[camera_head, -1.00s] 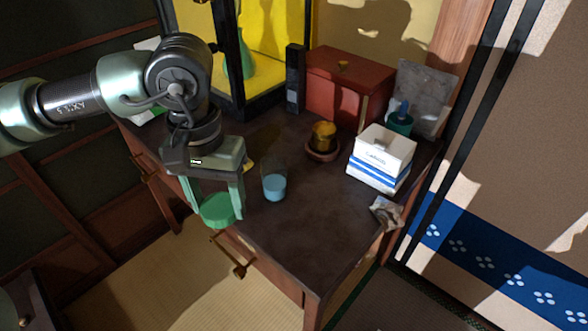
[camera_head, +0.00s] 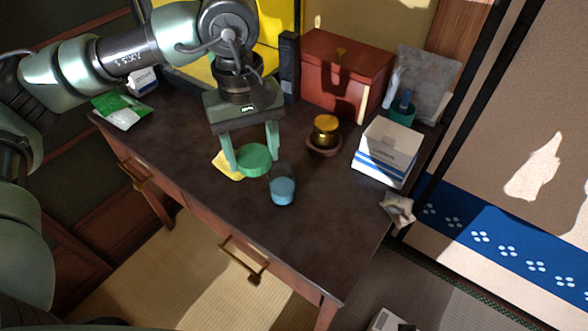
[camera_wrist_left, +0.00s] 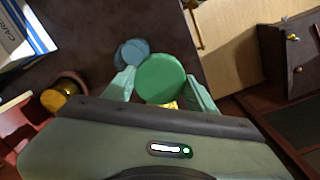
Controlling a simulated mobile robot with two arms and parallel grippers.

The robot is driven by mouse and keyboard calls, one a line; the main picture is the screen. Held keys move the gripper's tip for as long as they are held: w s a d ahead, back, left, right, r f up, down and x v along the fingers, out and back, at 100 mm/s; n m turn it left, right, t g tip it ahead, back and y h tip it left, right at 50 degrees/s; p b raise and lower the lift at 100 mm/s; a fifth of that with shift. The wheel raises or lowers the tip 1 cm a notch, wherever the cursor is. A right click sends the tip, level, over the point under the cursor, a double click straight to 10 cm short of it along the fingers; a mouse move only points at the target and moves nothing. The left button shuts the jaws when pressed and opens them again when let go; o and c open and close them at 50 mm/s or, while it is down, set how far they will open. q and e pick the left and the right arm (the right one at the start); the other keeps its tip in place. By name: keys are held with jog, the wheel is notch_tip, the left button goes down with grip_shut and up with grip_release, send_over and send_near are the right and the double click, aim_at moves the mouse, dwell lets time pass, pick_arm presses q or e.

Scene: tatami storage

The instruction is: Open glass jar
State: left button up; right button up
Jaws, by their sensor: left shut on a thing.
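The glass jar (camera_head: 283,188) stands upright on the dark desk, with something light blue in its lower part. Its top shows no lid on it. It also shows in the left wrist view (camera_wrist_left: 132,53). My left gripper (camera_head: 252,155) points down, shut on a round green lid (camera_head: 254,161). The lid is just left of the jar and a little farther back in the head view. In the left wrist view the lid (camera_wrist_left: 161,78) sits between the fingers and appears beside the jar. I cannot tell its exact height above the desk. My right gripper is not in view.
On the desk (camera_head: 190,160), a yellow item (camera_head: 228,167) lies below the gripper. An amber pot (camera_head: 325,130), a white-and-blue box (camera_head: 387,152) and a red chest (camera_head: 345,75) stand right and behind. A green packet (camera_head: 122,111) lies left. The front of the desk is clear.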

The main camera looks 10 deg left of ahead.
pick_arm(q)
jog(key=w+d+r+n+p, duration=0.4)
jog(key=r+n+p, duration=0.1)
jog(key=n, duration=0.5)
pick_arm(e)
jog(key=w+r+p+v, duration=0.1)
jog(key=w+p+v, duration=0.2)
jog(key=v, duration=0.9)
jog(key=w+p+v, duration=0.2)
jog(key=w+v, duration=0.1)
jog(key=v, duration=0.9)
pick_arm(q)
notch_tip(320, 180, up, 2)
jog(key=n, duration=1.4)
send_over(304, 182)
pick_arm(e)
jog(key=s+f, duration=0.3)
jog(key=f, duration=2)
pick_arm(q)
notch_tip(304, 182, down, 19)
jog(key=shift+s+f+p, duration=0.1)
jog(key=shift+p, duration=0.65)
jog(key=shift+f, duration=0.3)
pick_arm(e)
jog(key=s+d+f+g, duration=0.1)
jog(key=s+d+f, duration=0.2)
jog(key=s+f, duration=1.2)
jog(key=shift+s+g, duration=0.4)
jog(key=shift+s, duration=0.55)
